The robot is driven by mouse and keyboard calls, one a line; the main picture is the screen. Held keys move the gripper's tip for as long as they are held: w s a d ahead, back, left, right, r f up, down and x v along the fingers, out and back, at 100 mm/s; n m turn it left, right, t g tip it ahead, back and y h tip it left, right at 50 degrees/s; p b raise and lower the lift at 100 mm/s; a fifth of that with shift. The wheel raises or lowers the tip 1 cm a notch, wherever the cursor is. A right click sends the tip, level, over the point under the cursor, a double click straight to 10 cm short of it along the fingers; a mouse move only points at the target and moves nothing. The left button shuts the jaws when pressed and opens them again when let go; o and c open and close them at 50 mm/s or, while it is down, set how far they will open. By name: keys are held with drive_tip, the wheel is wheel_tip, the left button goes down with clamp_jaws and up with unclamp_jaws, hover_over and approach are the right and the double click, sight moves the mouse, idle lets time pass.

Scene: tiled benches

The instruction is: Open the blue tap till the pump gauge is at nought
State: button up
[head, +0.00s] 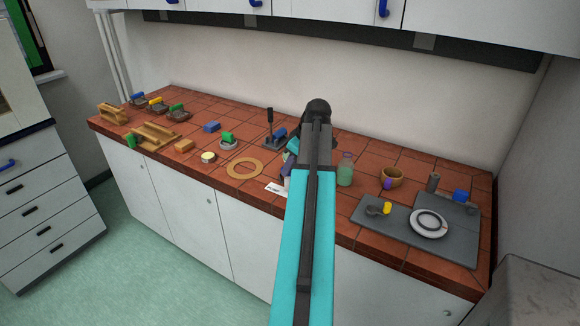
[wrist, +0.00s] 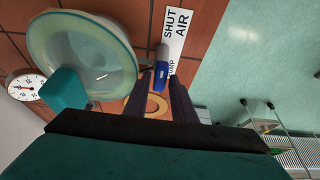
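The blue tap (wrist: 161,77) shows in the wrist view, its lever on a grey end beside a white label (wrist: 175,38) reading "SHUT" and "AIR". My gripper (wrist: 161,82) has its two dark fingers apart, one on each side of the blue lever. I cannot tell whether either finger touches it. The pump gauge (wrist: 25,87) is a round white dial at the far left of the wrist view; its reading is too small to make out. A clear glass dome (wrist: 82,52) stands between gauge and tap. In the head view my arm hides the tap and gauge.
A black-levered blue device (head: 275,139) and a wooden ring (head: 244,169) are to the left.

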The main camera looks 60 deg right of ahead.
clamp_jaws()
drive_tip(key=shift+m, duration=0.3)
drive_tip(key=shift+a+m+h, duration=0.2)
drive_tip(key=shift+m+h, duration=0.5)
drive_tip(key=shift+m, duration=0.7)
drive_tip(key=m+g+h, duration=0.1)
drive_tip(key=m, duration=0.3)
drive_tip(key=m+h, duration=0.1)
drive_tip(key=m, duration=0.1)
drive_tip(key=m+g, duration=0.1)
drive_tip(key=m, duration=0.2)
drive_tip(key=shift+w+a+h, duration=0.1)
drive_tip(key=shift+w+h, duration=0.1)
drive_tip(key=shift+h, duration=0.2)
drive_tip(key=m+g, duration=0.2)
drive_tip(key=m, duration=0.3)
drive_tip(key=shift+w+m, duration=0.1)
drive_tip(key=shift+m, duration=0.2)
drive_tip(key=shift+g, duration=0.3)
